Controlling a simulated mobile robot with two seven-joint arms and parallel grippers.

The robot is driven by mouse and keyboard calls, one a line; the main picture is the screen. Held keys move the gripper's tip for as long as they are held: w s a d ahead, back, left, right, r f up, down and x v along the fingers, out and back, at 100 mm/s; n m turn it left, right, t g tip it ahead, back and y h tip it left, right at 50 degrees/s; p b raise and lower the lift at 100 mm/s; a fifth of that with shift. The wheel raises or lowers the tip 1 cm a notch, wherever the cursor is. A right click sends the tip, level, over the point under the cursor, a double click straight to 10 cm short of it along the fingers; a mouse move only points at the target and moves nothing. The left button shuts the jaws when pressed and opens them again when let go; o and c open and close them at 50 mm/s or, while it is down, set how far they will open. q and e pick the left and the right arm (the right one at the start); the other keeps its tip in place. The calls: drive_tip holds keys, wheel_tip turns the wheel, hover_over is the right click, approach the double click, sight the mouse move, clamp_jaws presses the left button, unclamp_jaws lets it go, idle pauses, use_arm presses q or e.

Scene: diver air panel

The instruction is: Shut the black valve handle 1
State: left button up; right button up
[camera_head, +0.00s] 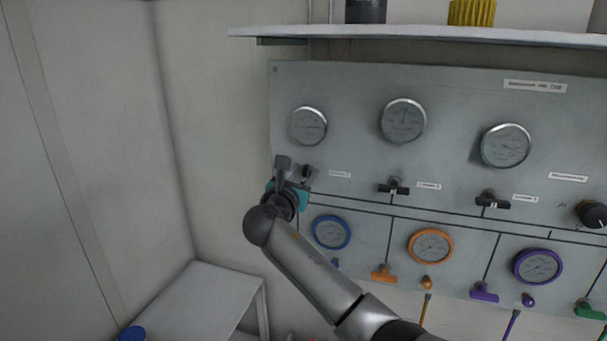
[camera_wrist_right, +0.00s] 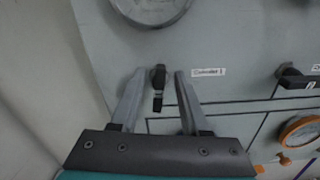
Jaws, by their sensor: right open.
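The black valve handle 1 (camera_head: 305,175) is on the grey panel, below the leftmost gauge and left of a small label, partly hidden by my right gripper (camera_head: 295,168). In the right wrist view the handle (camera_wrist_right: 158,86) stands upright, its long end pointing down. My right gripper (camera_wrist_right: 159,98) is open, one finger on each side of the handle. A gap shows on both sides, so neither finger appears to touch it. How far the fingertips are from the panel, I cannot tell. My left gripper is not in view.
A second black handle (camera_head: 393,187) and a third (camera_head: 492,202) lie sideways further right. Coloured gauges and small coloured handles sit below, including an orange handle (camera_head: 384,273). A shelf (camera_head: 420,36) juts out above the panel. A low white table (camera_head: 200,300) stands at lower left.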

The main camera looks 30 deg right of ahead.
clamp_jaws()
idle(0.3)
drive_tip(key=shift+m, duration=0.4)
drive_tip(key=shift+s+d+f+m, duration=0.1)
drive_tip(key=shift+s+m, duration=0.05)
drive_tip(key=shift+m, duration=0.85)
drive_tip(key=m, duration=0.2)
drive_tip(key=shift+s+d+f+m, duration=0.15)
drive_tip(key=shift+m, duration=0.25)
drive_tip(key=shift+s+d+f+m+b, duration=0.1)
drive_tip(key=shift+f+m+b, duration=0.1)
drive_tip(key=shift+m+b, duration=1.2)
drive_tip(key=shift+s+d+f+m+b, duration=0.1)
drive_tip(key=shift+f+m+b, duration=0.3)
drive_tip(key=shift+m, duration=1.75)
drive_tip(key=shift+s+f+m+b, duration=0.1)
drive_tip(key=shift+m+b, duration=1.05)
drive_tip(key=shift+m, duration=0.6)
drive_tip(key=shift+r, duration=0.1)
